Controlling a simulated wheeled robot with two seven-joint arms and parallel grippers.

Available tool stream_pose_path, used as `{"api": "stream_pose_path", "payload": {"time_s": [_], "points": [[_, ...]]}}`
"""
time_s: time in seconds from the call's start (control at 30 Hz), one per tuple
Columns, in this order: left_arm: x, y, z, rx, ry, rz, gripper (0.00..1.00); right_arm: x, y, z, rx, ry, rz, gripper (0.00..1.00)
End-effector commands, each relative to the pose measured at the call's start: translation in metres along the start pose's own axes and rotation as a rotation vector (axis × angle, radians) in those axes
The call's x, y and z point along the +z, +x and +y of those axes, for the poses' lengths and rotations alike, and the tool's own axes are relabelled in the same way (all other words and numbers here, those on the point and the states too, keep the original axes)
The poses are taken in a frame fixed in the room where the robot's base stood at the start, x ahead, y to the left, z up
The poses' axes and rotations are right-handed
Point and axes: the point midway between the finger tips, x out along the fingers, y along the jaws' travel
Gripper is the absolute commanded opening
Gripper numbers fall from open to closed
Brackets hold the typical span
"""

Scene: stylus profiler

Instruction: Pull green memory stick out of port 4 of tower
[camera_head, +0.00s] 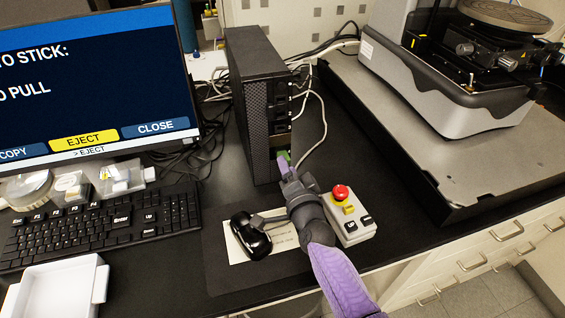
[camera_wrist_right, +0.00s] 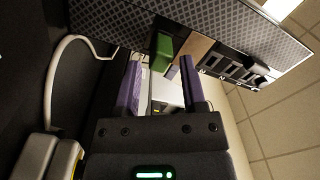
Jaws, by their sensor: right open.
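The black tower (camera_head: 262,95) stands upright on the desk, its port column facing right. In the right wrist view the green stick (camera_wrist_right: 163,48) juts from the tower's front panel (camera_wrist_right: 198,48). It appears between the two purple fingertips of my right gripper (camera_wrist_right: 160,62), with a gap on either side. The right gripper is open and empty. I cannot read the port number at the stick. My left gripper is not in view.
The monitor (camera_head: 90,70) at left shows a yellow EJECT button. A white cable (camera_head: 318,120) loops beside the tower. The profiler (camera_head: 450,90) stands at right.

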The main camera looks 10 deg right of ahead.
Motion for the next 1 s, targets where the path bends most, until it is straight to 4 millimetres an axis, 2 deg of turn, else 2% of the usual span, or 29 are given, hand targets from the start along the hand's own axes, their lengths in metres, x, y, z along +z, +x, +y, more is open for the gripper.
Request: {"api": "stream_pose_path", "payload": {"time_s": [0.03,0.2,0.67,0.9,1.0], "points": [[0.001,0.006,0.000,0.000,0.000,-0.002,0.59,0.002,0.006,0.003,0.000,0.001,0.001,0.53],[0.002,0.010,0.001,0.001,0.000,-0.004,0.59,0.001,0.018,0.001,0.000,0.000,-0.001,0.53],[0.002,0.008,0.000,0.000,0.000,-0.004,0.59,0.000,0.019,0.000,0.000,-0.001,-0.002,0.53],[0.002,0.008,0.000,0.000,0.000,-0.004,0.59,0.000,0.018,0.000,0.000,-0.001,-0.001,0.02],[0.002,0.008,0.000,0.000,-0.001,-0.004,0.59,0.000,0.018,0.000,0.000,-0.001,-0.002,0.00]]}}
